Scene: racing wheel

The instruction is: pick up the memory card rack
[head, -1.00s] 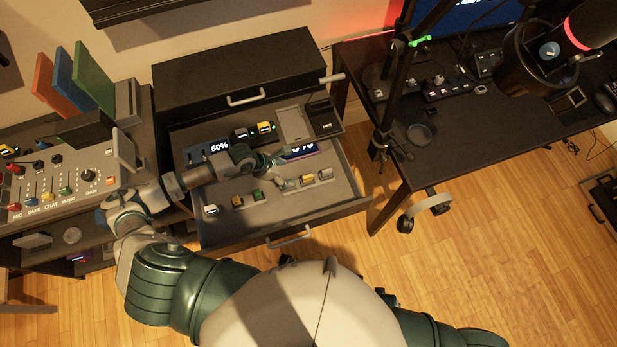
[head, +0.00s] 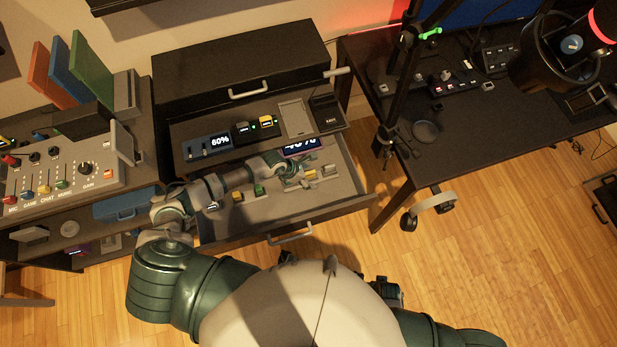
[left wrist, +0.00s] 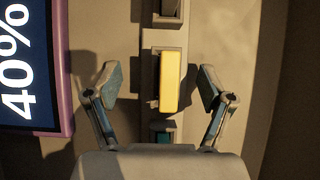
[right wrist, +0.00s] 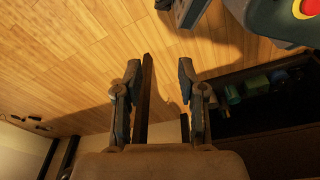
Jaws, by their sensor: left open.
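The memory card rack (head: 327,171) is a short grey strip with small cards, lying in the open drawer on its right side. In the left wrist view the rack (left wrist: 165,38) runs up and down, with a yellow card (left wrist: 169,82) in the middle and a teal card below. My left gripper (left wrist: 158,76) is open above it, one finger on each side of the yellow card, with gaps visible on both sides. In the head view this gripper (head: 296,178) hides part of the rack. My right gripper (right wrist: 159,80) is open and empty, away from the drawer.
The open drawer (head: 345,208) also holds loose small blocks (head: 258,190) and a display reading 40% (head: 301,147). Behind it is a shelf with a 60% panel (head: 207,146). A mixer (head: 62,175) stands left and a dark desk (head: 455,135) right.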

